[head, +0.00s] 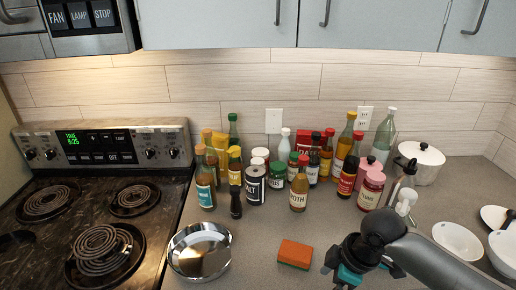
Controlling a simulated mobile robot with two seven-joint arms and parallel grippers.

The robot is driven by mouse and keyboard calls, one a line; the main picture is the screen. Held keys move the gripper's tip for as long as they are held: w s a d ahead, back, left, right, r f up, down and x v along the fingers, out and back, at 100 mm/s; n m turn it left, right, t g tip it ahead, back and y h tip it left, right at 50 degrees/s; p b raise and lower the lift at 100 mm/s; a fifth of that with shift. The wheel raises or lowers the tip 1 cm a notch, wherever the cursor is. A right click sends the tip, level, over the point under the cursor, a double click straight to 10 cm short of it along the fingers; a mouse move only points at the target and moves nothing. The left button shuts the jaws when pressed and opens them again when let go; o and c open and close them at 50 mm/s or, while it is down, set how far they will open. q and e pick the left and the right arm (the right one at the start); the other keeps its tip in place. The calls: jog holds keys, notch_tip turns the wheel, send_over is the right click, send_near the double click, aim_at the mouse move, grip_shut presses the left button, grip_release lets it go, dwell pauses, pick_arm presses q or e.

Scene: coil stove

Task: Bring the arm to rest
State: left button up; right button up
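My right arm comes in from the lower right in the head view. Its dark gripper with teal parts (352,270) hangs over the front of the counter, just right of an orange and green sponge (294,254). It appears apart from the sponge. The fingertips are partly cut off by the lower edge and hidden by the wrist, so I cannot tell how far they are open. My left gripper is not in view.
A coil stove (92,205) stands at left. A steel bowl (200,251) sits near its edge. Several bottles and jars (298,195) crowd the counter's back. A white lidded pot (420,163) and white bowls (457,240) are at right. Counter around the sponge is clear.

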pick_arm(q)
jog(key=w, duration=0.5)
pick_arm(e)
jog(key=s+a+f+m+t, duration=0.2)
jog(key=s+a+m, duration=0.1)
jog(key=s+a, duration=0.4)
jog(key=s+d+m+h, duration=0.3)
jog(key=s+d+m, duration=0.6)
jog(key=s, duration=0.1)
notch_tip(320, 180, down, 29)
jog(key=b, duration=0.8)
pick_arm(q)
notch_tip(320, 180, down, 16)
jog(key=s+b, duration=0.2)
jog(key=b, duration=0.6)
pick_arm(e)
jog(key=s+d+f+g, duration=0.1)
jog(key=s+f, duration=0.7)
jog(key=f, duration=0.3)
jog(key=s+d+f+g, duration=0.1)
jog(key=s+f, duration=0.7)
jog(key=f, duration=0.4)
jog(key=shift+s+d+n, duration=0.2)
jog(key=shift+s+n, duration=0.1)
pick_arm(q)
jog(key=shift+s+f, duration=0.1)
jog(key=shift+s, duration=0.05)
